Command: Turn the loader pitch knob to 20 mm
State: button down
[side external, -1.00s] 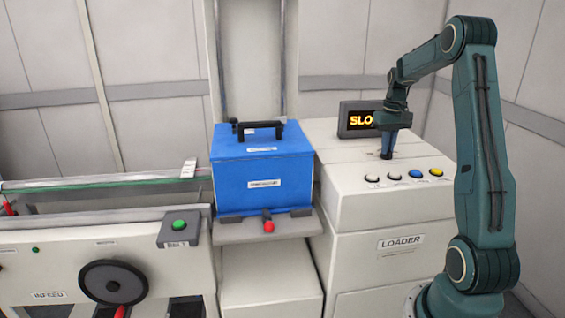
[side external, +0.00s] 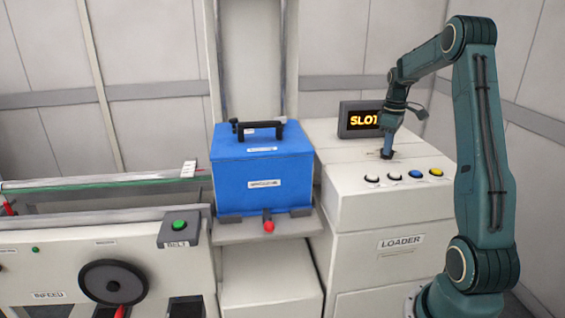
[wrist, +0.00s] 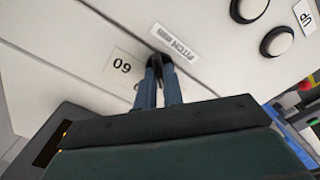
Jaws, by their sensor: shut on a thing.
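The loader pitch knob (wrist: 154,60) is a small dark knob on the loader's top, mostly hidden by my fingers. My gripper (side external: 387,156) points down at the loader top and is shut on the knob. In the wrist view my gripper's two fingers (wrist: 158,72) close around it. A "PITCH mm" label (wrist: 175,42) lies beside the knob, and a scale plate reading "60" (wrist: 122,67) shows to its left. The other scale marks and the knob's pointer are hidden, so its setting cannot be read.
The loader cabinet (side external: 385,208) carries white, blue and yellow buttons (side external: 415,174) in front of my gripper. A display (side external: 358,120) reading "SLOT" stands behind it. A blue box (side external: 262,175) with a black handle stands to the left.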

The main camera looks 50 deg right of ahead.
jog(key=shift+r, duration=0.1)
dwell(0.4)
jog(key=c, duration=1.5)
grip_release()
notch_tip(320, 180, up, 14)
jog(key=shift+f, duration=0.1)
